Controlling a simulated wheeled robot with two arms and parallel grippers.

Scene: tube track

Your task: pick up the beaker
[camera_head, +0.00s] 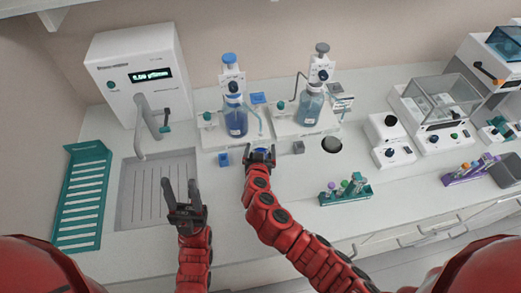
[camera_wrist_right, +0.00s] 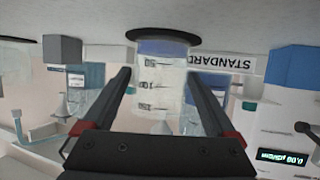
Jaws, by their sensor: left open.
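The beaker (camera_wrist_right: 163,85) is clear with volume marks and blue liquid. It appears upside down in the right wrist view, between the two fingers of my right gripper (camera_wrist_right: 160,76). The fingers look spread, with a small gap beside the glass on the left. In the head view the beaker (camera_head: 262,150) is mostly hidden by my right gripper (camera_head: 261,152), at the front of the left bottle stand. My left gripper (camera_head: 180,190) is open and empty over the sink's right front side.
Blue (camera_head: 235,115) and pale (camera_head: 311,103) dispenser bottles stand on white stands behind. A teal tube rack (camera_head: 346,191) is nearer the front. The sink (camera_head: 150,190) is left.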

